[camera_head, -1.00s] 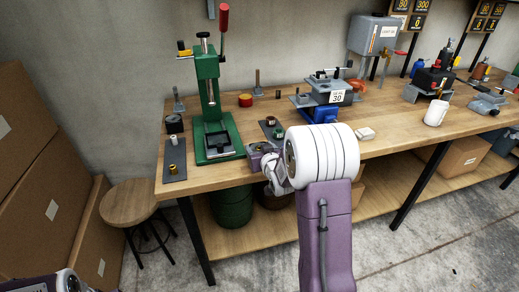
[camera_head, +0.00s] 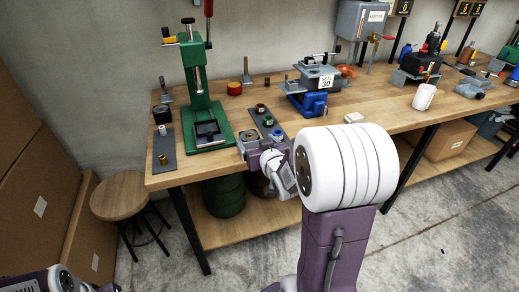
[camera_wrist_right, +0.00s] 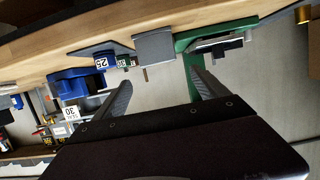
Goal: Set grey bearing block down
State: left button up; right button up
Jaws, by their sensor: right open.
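The grey bearing block (camera_head: 247,139) sits on the bench near its front edge, just right of the green press. A yellowish ring shows on its top. The right wrist view, which is turned upside down, shows the grey block (camera_wrist_right: 155,48) on the bench with a thin pin sticking out. My right gripper (camera_head: 259,155) is at the bench edge close to the block, partly hidden by its own wrist. In the wrist view its two fingers (camera_wrist_right: 162,85) are spread, with a clear gap between them and the block beyond the tips. My left gripper is out of frame.
The green press (camera_head: 203,110) stands left of the block. A dark mat (camera_head: 257,118) with small coloured bushings lies behind it. A stool (camera_head: 120,195) stands left of the bench.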

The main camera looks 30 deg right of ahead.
pick_arm(q)
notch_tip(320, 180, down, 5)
jog(key=b, duration=0.3)
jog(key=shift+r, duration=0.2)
pick_arm(e)
jog(key=v, duration=0.3)
jog(key=shift+s+a+f, duration=0.1)
jog(key=shift+s, duration=0.2)
jog(key=s+a+f+g+y, duration=0.1)
jog(key=s+a+f+g, duration=0.15)
jog(key=f, duration=0.35)
jog(key=s+a+f+g+y, duration=0.1)
jog(key=a+f+g, duration=0.2)
jog(key=f, duration=0.4)
jog(key=s+a+f+n+g+y, duration=0.1)
jog(key=s+a+f+g, duration=0.3)
jog(key=s, duration=0.2)
jog(key=s+a+f+n+g, duration=0.2)
jog(key=s+a+f+g, duration=0.25)
jog(key=s, duration=0.25)
pick_arm(q)
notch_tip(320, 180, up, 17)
jog(key=p, duration=1.7)
pick_arm(e)
notch_tip(320, 180, up, 17)
jog(key=t, duration=0.1)
jog(key=shift+w, duration=0.3)
